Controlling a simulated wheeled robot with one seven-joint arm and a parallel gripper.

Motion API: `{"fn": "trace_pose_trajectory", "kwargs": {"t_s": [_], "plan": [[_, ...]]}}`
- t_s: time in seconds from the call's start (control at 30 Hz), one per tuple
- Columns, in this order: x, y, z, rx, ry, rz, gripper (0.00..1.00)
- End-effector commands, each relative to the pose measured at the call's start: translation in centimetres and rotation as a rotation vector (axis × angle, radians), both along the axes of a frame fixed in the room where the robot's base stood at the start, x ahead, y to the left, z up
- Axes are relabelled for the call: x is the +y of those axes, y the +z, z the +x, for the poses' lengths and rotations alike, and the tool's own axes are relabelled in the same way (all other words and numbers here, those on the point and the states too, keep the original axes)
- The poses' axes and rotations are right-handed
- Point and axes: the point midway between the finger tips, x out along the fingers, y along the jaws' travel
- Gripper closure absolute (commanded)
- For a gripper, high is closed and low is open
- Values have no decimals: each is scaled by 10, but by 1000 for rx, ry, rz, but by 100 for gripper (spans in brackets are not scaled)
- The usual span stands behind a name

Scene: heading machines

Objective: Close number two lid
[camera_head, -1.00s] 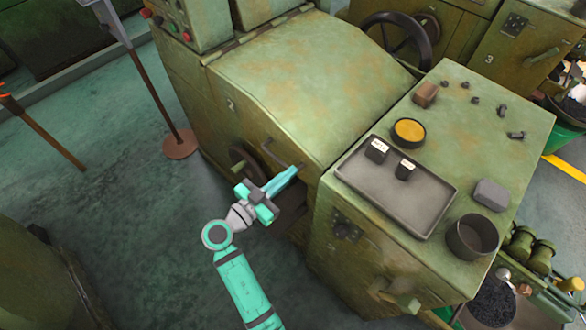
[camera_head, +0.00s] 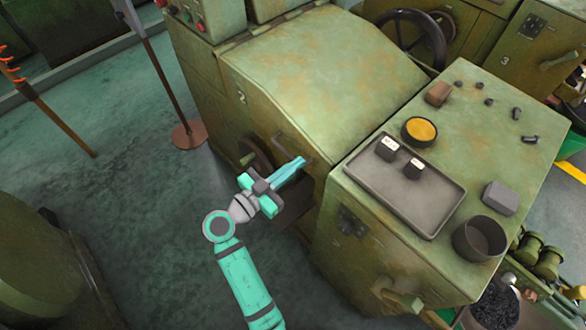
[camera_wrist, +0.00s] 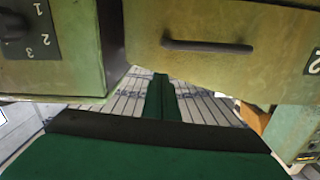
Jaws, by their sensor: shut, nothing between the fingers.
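The number two lid (camera_head: 325,70) is a broad worn green cover on the machine marked 2. It looks lowered, with its front face sloping down; I cannot tell whether it is fully shut. A dark bar handle (camera_head: 284,147) is on its front. In the wrist view the handle (camera_wrist: 207,45) runs across the front panel (camera_wrist: 225,75), beside a black 2 plate. My gripper (camera_head: 302,162) is shut and empty, close to the handle's right end in the head view. Contact cannot be told. In the wrist view its shut fingers (camera_wrist: 160,95) point below the panel's lower edge.
A green cabinet (camera_head: 480,130) stands right of the lid, with a grey tray (camera_head: 400,203), a dark pot (camera_head: 480,238) and small parts on top. A handwheel (camera_head: 255,155) is left of my gripper. A post base (camera_head: 189,134) stands left.

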Motion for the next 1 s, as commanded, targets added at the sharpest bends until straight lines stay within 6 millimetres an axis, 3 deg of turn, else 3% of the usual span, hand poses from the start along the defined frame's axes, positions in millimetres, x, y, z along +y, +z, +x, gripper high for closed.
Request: {"fn": "trace_pose_trajectory", "kwargs": {"t_s": [0.3,0.5,1.0], "plan": [[51,6,-43,-6,4,-1,100],[71,8,-60,-8,6,-1,100],[72,2,-66,20,19,-12,100]]}}
